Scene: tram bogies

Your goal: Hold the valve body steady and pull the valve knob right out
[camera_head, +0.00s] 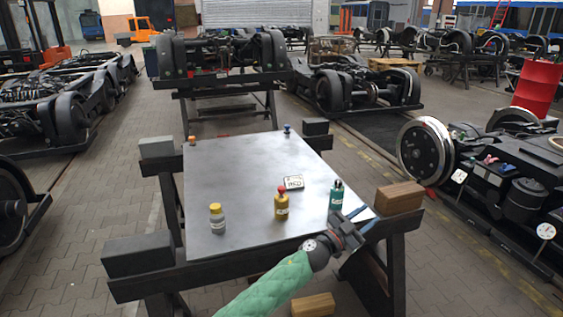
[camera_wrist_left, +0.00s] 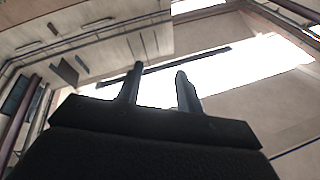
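A small brass-yellow valve body (camera_head: 281,208) with a red knob (camera_head: 281,189) on top stands upright on the grey metal table top (camera_head: 250,165), with a pale label on its front. The knob sits on the body. My left gripper (camera_head: 372,213) is at the table's front right, right of the valve and apart from it. Its two fingers are spread and empty; they also show apart in the left wrist view (camera_wrist_left: 160,88), against the ceiling and bright windows. My right gripper is not in view.
A grey bottle with a yellow cap (camera_head: 217,219) stands left of the valve; a green bottle with a dark cap (camera_head: 336,196) stands right. A white labelled piece (camera_head: 293,183) lies behind. A wooden block (camera_head: 399,197) is at the right corner.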

